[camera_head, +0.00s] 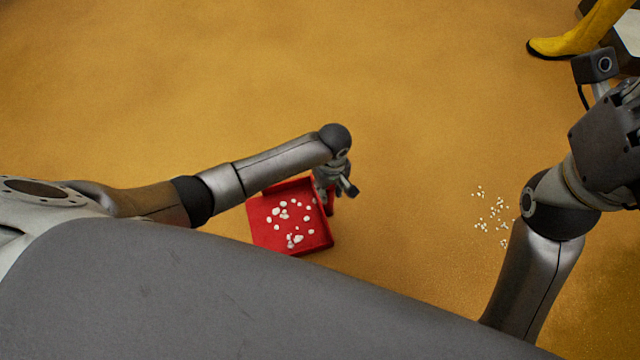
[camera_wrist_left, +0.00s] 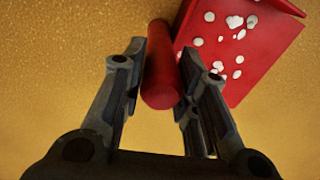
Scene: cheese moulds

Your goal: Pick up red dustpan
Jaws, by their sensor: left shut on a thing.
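The red dustpan (camera_head: 262,234) shows in the head view below my left forearm, with several white crumbs lying in its pan. It also shows at the upper right of the left wrist view (camera_wrist_left: 262,68). Its round red handle (camera_wrist_left: 161,72) runs between the fingers of my left gripper (camera_wrist_left: 160,85). My left gripper is shut on the handle; in the head view it is at the pan's right side (camera_head: 332,190). I cannot tell whether the dustpan touches the floor. My right arm is at the right of the head view; its fingers are out of the picture.
Several white crumbs (camera_head: 492,212) lie scattered on the yellow-brown floor (camera_head: 430,120), left of my right arm. A yellow boot (camera_head: 575,38) is at the upper right, beside a dark and pale object partly cut off. The middle of the floor is clear.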

